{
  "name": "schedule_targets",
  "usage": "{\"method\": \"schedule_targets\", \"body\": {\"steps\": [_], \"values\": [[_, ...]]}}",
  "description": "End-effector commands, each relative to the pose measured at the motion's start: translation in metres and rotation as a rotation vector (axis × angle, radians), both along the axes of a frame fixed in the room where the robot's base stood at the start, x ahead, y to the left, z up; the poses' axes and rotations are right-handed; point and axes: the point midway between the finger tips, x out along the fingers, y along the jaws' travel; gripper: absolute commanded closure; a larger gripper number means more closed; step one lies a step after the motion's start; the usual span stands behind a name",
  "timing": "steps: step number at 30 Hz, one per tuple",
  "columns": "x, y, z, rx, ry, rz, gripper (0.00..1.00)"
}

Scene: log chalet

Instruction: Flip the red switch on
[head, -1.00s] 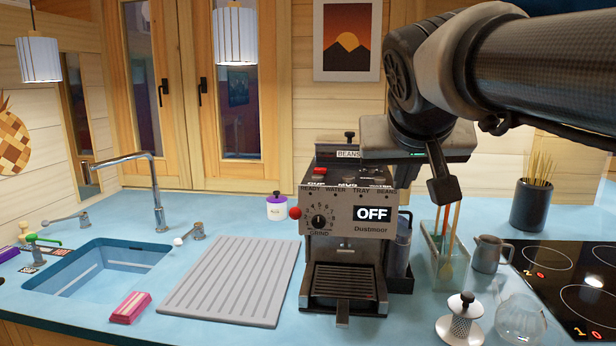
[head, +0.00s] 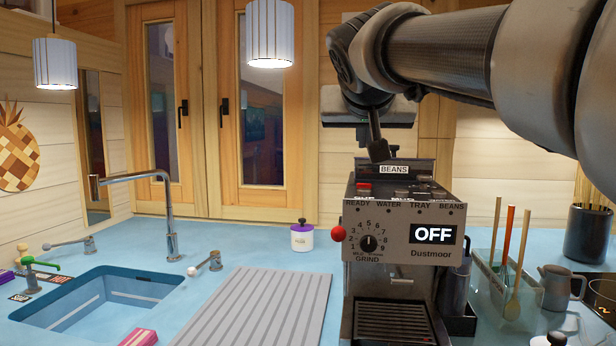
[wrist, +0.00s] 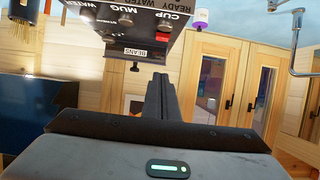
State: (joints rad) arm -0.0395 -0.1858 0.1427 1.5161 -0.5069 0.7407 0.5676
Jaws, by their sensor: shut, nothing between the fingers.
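The coffee machine (head: 408,225) stands on the blue counter, and its display (head: 433,235) reads OFF. A small red switch (head: 363,188) sits at the left of its top panel, beside other dark switches. In the wrist view the red switch (wrist: 162,37) shows near the upside-down CUP label. My gripper (head: 379,152) points down over the back of the machine, near the BEANS label and to the right of the red switch in the head view. Its fingers (wrist: 160,82) are shut and empty. They appear apart from the switch.
A red ball knob (head: 338,233) sticks out at the machine's left side. A purple-lidded jar (head: 302,235) stands left of it. A glass holder with utensils (head: 500,275) and a metal jug (head: 556,286) stand to the right. The sink (head: 80,300) is at left.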

Motion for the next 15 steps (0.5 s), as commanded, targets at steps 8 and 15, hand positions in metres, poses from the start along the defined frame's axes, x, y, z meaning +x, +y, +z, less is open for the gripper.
{"method": "schedule_targets", "body": {"steps": [8, 15], "values": [[0.011, -0.003, -0.006, 0.000, 0.003, -0.001, 1.00], [0.053, -0.011, -0.026, -0.001, 0.004, -0.001, 1.00]]}}
